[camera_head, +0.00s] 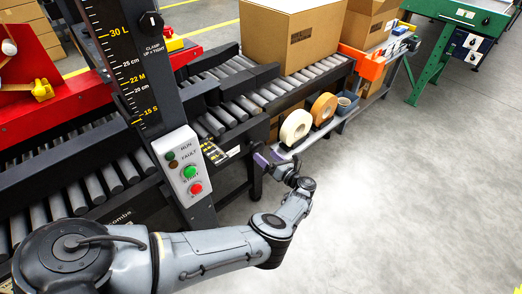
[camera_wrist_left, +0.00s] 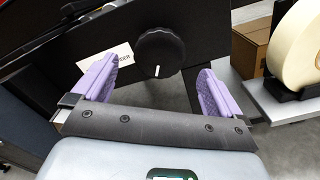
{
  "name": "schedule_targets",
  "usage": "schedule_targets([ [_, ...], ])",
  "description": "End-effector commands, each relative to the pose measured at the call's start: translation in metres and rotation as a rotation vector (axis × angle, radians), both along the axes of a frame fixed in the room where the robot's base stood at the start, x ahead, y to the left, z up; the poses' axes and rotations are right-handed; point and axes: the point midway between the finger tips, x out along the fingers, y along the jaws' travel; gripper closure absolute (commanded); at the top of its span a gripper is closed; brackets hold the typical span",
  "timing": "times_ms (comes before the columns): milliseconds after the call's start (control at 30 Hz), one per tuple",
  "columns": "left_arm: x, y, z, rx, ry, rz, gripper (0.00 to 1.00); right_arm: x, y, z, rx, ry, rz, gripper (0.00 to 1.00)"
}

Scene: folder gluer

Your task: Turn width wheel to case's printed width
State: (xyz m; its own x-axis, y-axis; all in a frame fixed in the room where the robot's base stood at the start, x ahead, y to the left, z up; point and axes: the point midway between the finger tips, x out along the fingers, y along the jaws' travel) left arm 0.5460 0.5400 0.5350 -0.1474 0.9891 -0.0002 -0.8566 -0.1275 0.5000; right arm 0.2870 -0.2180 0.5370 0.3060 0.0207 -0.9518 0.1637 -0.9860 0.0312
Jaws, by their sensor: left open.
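A black ridged knob (camera_wrist_left: 160,53) with a white mark at its lower edge is in the left wrist view, apparently the width wheel. My left gripper (camera_wrist_left: 157,77) is open, its purple fingers to either side of the knob and apart from it. In the head view the left gripper (camera_head: 271,157) is beside the conveyor's front side, where I cannot make out the knob. My right gripper is not in view.
A black column (camera_head: 125,60) carries a size scale and a clamp knob (camera_head: 151,24). Below is a control box (camera_head: 183,168) with green and red buttons. Tape rolls (camera_head: 296,127) sit on a shelf right of my gripper. Grey floor (camera_head: 400,200) is clear at right.

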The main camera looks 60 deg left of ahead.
Motion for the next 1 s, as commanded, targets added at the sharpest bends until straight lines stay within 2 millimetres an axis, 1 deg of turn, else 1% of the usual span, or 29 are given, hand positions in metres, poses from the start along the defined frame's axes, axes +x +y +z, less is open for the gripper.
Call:
schedule_targets([
  [33, 0.002, -0.009, 0.001, -0.001, 0.001, -0.002, 0.0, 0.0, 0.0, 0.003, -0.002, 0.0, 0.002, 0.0],
  [133, 0.004, -0.024, 0.001, -0.002, 0.001, -0.003, 0.0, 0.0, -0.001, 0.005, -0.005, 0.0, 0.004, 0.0],
  [233, 0.006, -0.035, 0.0, 0.0, 0.0, -0.001, 0.0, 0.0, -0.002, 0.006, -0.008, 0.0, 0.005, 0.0],
  [367, 0.007, -0.044, 0.0, -0.001, 0.0, 0.0, 0.0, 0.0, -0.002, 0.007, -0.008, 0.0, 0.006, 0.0],
  [533, 0.007, -0.047, 0.0, 0.0, 0.0, 0.0, 0.0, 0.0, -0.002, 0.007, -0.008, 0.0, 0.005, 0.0],
  [1000, 0.007, -0.047, 0.0, 0.0, 0.0, 0.0, 0.0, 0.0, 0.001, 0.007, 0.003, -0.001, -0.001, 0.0],
])
